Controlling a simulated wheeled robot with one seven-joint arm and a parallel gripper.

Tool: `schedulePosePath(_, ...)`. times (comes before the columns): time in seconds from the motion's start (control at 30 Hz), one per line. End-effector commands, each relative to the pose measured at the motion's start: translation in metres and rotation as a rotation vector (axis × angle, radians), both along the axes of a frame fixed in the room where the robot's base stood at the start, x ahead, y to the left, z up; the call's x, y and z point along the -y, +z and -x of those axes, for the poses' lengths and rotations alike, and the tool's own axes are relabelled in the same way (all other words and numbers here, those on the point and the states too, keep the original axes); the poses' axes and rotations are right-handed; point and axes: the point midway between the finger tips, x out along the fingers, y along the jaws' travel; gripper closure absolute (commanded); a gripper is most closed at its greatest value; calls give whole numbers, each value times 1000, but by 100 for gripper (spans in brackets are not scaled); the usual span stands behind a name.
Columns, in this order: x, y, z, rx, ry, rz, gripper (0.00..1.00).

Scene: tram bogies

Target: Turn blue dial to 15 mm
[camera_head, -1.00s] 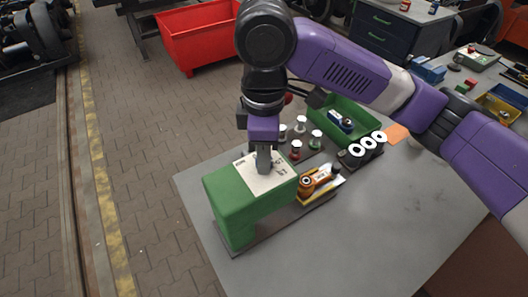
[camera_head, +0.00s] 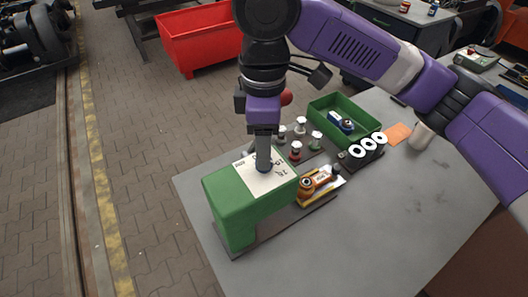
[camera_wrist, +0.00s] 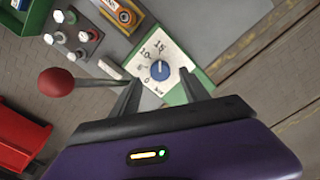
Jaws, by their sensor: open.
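The blue dial (camera_wrist: 160,70) sits on a white scale plate (camera_wrist: 153,53) printed with numbers including 10 and 15. A small light mark shows on the dial, but its exact reading is too small to tell. In the head view the dial (camera_head: 263,168) is on top of a green machine (camera_head: 240,198), mostly hidden by my fingers. My gripper (camera_wrist: 160,78) is open, its two fingers on either side of the dial's near edge in the wrist view. In the head view my gripper (camera_head: 263,164) points straight down over the dial. I cannot tell whether the fingers touch it.
A red ball knob on a rod (camera_wrist: 56,82) is left of my fingers. Several small knobs (camera_head: 296,150) stand behind the machine. An orange device (camera_head: 315,182) lies beside it, with a green bin (camera_head: 345,122) and white-faced rolls (camera_head: 365,148) farther back. The table's front right is clear.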

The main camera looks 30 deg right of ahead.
Motion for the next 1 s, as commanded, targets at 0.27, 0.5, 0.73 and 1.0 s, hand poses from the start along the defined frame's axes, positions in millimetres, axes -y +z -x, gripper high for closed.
schedulePosePath(0.27,0,36,0,0,-1,1,46)
schedulePosePath(0.5,0,43,0,-1,0,0,46)
schedulePosePath(0.73,0,42,0,-1,0,0,46)
schedulePosePath(1.0,-6,42,-3,11,4,-25,46)
